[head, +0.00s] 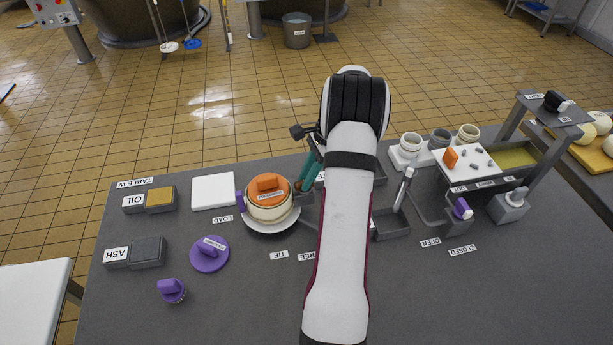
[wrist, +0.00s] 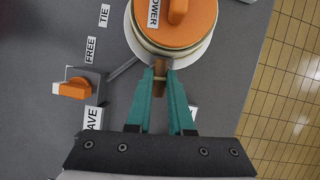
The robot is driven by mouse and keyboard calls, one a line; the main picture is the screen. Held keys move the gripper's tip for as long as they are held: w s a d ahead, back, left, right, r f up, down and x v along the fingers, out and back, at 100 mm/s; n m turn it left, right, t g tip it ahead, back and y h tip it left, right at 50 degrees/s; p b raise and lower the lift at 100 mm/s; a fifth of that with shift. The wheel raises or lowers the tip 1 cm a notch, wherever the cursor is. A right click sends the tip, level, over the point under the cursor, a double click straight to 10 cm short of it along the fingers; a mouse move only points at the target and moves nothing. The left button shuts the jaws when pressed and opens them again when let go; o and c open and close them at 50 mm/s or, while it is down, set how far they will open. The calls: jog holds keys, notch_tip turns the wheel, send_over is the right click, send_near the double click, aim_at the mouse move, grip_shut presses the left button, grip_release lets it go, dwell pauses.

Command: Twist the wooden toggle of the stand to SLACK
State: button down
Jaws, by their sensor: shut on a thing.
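The stand (head: 283,227) is a pale round plate at the table's middle, bearing a cream round vessel (head: 270,212) with an orange disc lid (head: 262,197). My gripper (head: 309,178) has teal fingers and reaches down at the stand's right side. In the wrist view my gripper (wrist: 160,68) is shut on a narrow brown wooden piece, the toggle (wrist: 160,76), close beside the vessel's rim. The fingers hide part of the toggle, so its exact angle is unclear. A white label (wrist: 193,113) lies partly behind a finger; I cannot read SLACK anywhere.
A grey block with an orange lever (wrist: 75,89) stands beside the FREE label (wrist: 90,50). A purple disc (head: 209,254), a purple knob (head: 171,290) and a white board (head: 213,191) lie left. My arm hides the table's middle. A grey rack (head: 555,105) stands right.

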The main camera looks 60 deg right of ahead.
jog(key=n+g+y, duration=0.1)
jog(key=n, duration=0.2)
jog(key=shift+w+n, duration=0.15)
jog(key=shift+n, duration=0.25)
jog(key=n+g, duration=0.2)
jog(key=n, duration=0.2)
jog(key=shift+w+d+n, duration=0.1)
jog(key=shift+n, duration=0.2)
jog(key=n+g, duration=0.1)
jog(key=n, duration=0.3)
jog(key=shift+w+g, duration=0.1)
jog(key=shift+g, duration=0.3)
jog(key=shift+n+g+h, duration=0.5)
jog(key=shift+n+h, duration=0.1)
jog(key=shift+n, duration=1.4)
jog(key=c, duration=0.8)
grip_release()
